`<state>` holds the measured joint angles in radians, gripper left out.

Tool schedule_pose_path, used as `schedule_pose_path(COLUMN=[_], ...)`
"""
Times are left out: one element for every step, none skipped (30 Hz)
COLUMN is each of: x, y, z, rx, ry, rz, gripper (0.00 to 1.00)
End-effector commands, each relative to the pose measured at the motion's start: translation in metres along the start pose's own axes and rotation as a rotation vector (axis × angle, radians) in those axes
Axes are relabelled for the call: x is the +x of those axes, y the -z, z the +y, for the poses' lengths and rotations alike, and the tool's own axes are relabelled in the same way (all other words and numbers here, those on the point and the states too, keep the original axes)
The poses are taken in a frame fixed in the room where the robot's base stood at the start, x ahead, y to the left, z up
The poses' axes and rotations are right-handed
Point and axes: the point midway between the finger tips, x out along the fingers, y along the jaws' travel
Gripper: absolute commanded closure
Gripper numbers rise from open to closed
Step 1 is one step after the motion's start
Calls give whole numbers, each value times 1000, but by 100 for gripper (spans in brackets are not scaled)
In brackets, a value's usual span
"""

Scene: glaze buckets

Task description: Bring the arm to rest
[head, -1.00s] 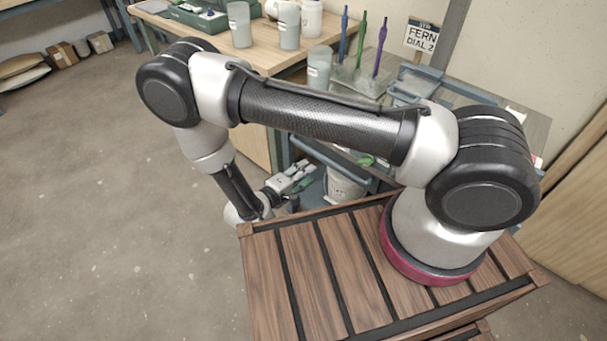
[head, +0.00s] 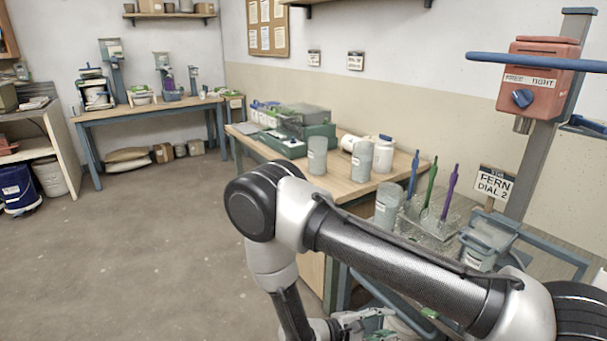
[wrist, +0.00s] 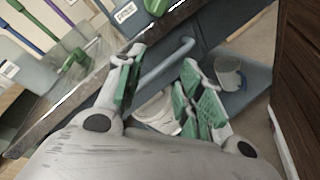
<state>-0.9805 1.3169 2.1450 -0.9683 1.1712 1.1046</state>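My arm reaches across the lower right of the head view and bends down at the elbow. My gripper (head: 352,322) is at the bottom edge there, small and partly cut off, beside the blue-framed cart. In the wrist view my gripper (wrist: 160,88) has its two green-padded fingers apart, with nothing held between them. A blue-grey bar (wrist: 165,66) shows past the fingers; I cannot tell whether it touches them. A white bucket (wrist: 153,106) is beyond the gap, partly hidden by the fingers.
A second bucket (wrist: 230,74) stands on a blue-grey shelf. Tall blue, green and purple tools (head: 431,188) stand near a "FERN DIAL 2" sign (head: 494,184). Grey cups (head: 317,156) stand on the wooden bench. A red dispenser (head: 538,80) is at right.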

Motion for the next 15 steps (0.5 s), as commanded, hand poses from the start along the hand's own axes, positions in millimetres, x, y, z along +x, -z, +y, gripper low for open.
schedule_pose_path(x=[-3,-4,-6,-7,-8,-10,-11,-12,-14,-15,-16,-17,-18,-18,-19], y=[-13,-20,-30,-38,-45,-55,-63,-71,-82,-90,-99,-110,-118,-126,-137], z=[10,15,22,27,33,41,47,53,62,68,75,83,89,95,102], rx=[-33,-54,-78,-94,-106,-120,-129,-136,-142,-144,-143,-141,-136,-130,-120], ry=[53,86,131,166,203,255,296,338,397,442,486,545,588,629,684], rz=[-23,-36,-51,-59,-65,-71,-73,-72,-70,-64,-58,-46,-35,-22,-3], gripper=[63,63,63,63,63,63,63,63,63,63,63,63,63,63,63])
